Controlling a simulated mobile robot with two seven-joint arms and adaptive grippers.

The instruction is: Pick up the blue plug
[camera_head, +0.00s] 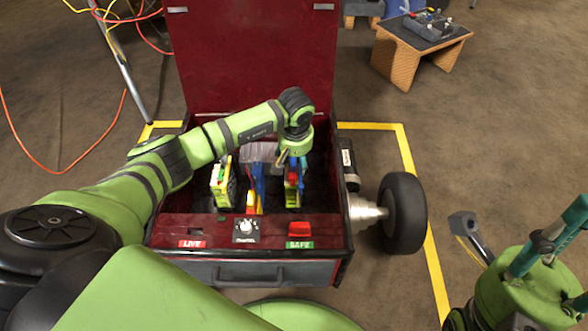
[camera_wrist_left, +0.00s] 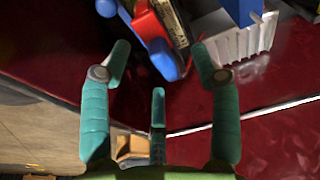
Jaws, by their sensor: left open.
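My left gripper (camera_head: 291,158) hangs over the open red case, above its right-hand contents. In the left wrist view its three teal fingers (camera_wrist_left: 160,65) are spread and empty. A blue piece (camera_wrist_left: 164,60), probably the blue plug, lies just past the fingertips, beside a red piece (camera_wrist_left: 145,22). A second blue part (camera_wrist_left: 242,10) sits at the top, by a pale ribbed block (camera_wrist_left: 250,38). In the head view, blue shows at a middle item (camera_head: 258,182) and under my left gripper. I cannot tell which is the plug. My right gripper (camera_head: 560,255) is partly cut off at the lower right.
The red case (camera_head: 165,232) has a raised lid (camera_head: 250,60) behind and a front panel with LIVE and SAFE labels. A yellow-green item (camera_head: 222,185) stands inside at left. A black wheel (camera_head: 404,213) is at the right side. A wooden stand (camera_head: 400,62) is far right.

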